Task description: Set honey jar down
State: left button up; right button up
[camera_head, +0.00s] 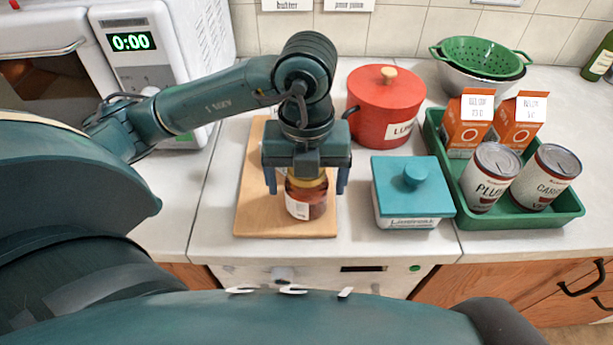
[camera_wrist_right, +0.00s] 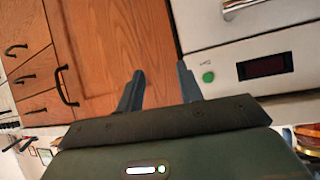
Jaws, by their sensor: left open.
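The honey jar (camera_head: 306,205), dark amber with a pale label and a yellowish lid, stands upright on the wooden board (camera_head: 262,222). My left gripper (camera_head: 306,187) is directly above and around the top of the jar. Its fingers are open, one on each side, with gaps to the jar; the palm hides part of the lid. My right gripper (camera_wrist_right: 160,78) shows in the right wrist view, open and empty, in front of the wooden cabinet door (camera_wrist_right: 105,50).
A red pot (camera_head: 385,110) and a teal lidded box (camera_head: 412,190) stand right of the board. A green tray (camera_head: 545,215) holds cans and cartons. A white microwave (camera_head: 150,60) is at the back left. The counter left of the board is clear.

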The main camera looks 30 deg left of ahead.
pick_arm(q)
jog(key=shift+r+p, duration=0.3)
jog(key=shift+r, duration=0.1)
notch_tip(320, 180, up, 10)
jog(key=p, duration=0.7)
jog(key=shift+p, duration=0.35)
jog(key=shift+b, duration=0.4)
jog(key=shift+r, duration=0.75)
pick_arm(e)
jog(key=shift+s+d+r+m+g+h, duration=0.15)
jog(key=shift+s+d+r+g+h, duration=0.2)
jog(key=shift+d, duration=0.25)
jog(key=shift+s+d+r+m+g+h, duration=0.15)
jog(key=shift+s+d+r+g+h, duration=0.1)
jog(key=shift+d+r, duration=0.25)
jog(key=shift+f, duration=0.1)
